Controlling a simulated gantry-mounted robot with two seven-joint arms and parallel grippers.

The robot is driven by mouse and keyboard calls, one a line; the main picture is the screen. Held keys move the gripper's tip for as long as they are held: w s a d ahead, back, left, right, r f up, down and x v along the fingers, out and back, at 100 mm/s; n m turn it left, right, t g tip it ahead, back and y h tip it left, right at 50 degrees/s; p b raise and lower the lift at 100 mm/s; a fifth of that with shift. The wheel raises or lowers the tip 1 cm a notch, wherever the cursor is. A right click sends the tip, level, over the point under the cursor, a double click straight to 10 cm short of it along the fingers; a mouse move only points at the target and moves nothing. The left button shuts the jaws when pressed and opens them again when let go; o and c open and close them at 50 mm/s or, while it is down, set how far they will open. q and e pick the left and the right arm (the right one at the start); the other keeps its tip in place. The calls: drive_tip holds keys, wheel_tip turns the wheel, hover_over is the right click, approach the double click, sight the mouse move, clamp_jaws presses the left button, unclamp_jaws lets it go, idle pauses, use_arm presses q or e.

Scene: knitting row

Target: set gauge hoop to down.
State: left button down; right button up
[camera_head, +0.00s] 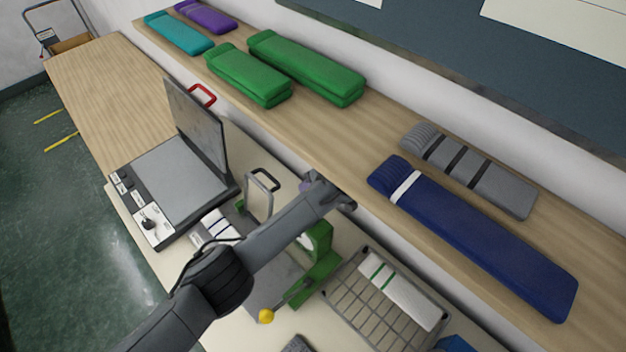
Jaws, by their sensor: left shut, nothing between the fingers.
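A grey hoop (264,173), which looks like the gauge hoop, stands raised on the bench in the middle of the view, left of my gripper. A pale panel shows inside or behind it. Its lower part is hidden by my left arm. My left gripper (346,200) is at the end of the arm, right of the hoop and apart from it, above the back edge of the bench. It is shut and empty. My right gripper is not in view.
A press with a raised lid (196,122) and red handle (203,94) stands left. A green device (318,268) is under my arm; a wire basket (372,312) is right. Several folded knits, including a navy roll (480,240), lie on the wooden shelf (375,150) behind.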

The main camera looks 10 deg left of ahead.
use_arm(q)
drive_tip(key=s+a+f+p, duration=0.1)
drive_tip(key=a+f+p, duration=0.1)
drive_tip(key=a, duration=0.5)
drive_tip(key=shift+s+f+p, duration=0.2)
drive_tip(key=shift+f+p, duration=0.2)
drive_tip(key=shift+f, duration=0.5)
drive_tip(key=shift+r, duration=0.1)
